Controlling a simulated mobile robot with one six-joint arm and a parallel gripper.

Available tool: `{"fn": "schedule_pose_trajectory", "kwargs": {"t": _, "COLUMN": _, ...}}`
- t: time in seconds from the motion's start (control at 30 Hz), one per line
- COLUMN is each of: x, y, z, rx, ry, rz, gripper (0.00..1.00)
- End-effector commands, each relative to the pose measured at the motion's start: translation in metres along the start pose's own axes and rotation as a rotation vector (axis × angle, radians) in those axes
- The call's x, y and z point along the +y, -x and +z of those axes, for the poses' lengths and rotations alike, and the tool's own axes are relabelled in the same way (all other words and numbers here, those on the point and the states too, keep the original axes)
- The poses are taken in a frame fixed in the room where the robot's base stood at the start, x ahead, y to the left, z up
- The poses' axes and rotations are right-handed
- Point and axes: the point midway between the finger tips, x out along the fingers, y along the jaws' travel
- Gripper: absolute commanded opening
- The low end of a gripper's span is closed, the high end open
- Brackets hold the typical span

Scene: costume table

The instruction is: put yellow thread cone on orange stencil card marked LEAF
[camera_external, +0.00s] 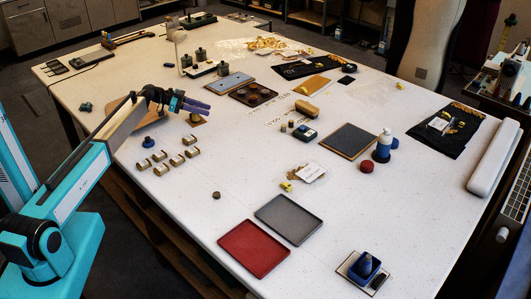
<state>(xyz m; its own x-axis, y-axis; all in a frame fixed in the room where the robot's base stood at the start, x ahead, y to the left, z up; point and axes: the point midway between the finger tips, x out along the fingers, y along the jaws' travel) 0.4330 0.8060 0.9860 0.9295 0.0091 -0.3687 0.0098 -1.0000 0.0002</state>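My gripper (207,106) reaches in from the left, its dark purple fingers pointing right above the left part of the table. I cannot tell how wide the fingers are apart. A small yellowish object (195,117), possibly the yellow thread cone, shows just below the fingers; whether they touch it is unclear. It seems to stand on or by a small brown piece. A flat orange-tan card (315,86) lies at the back middle of the table, possibly the orange stencil card; no LEAF marking is readable. My wrist partly covers a brown board (150,121).
A red tray (253,248) and a grey tray (288,219) lie at the front. The table's (240,160) centre-left has free room.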

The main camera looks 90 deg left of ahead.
Motion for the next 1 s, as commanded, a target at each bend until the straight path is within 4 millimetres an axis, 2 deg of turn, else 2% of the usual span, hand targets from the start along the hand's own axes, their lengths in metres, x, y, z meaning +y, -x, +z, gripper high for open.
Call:
{"fn": "schedule_pose_trajectory", "kwargs": {"t": 0.53, "x": 0.000, "y": 0.003, "z": -0.004, "rx": 0.000, "ry": 0.000, "rz": 0.000, "gripper": 0.31}}
{"fn": "schedule_pose_trajectory", "kwargs": {"t": 0.77, "x": 0.000, "y": 0.033, "z": -0.001, "rx": 0.000, "ry": 0.000, "rz": -0.002, "gripper": 0.31}}
{"fn": "schedule_pose_trajectory", "kwargs": {"t": 1.0, "x": -0.001, "y": 0.072, "z": -0.001, "rx": 0.000, "ry": -0.001, "rz": -0.003, "gripper": 0.31}}
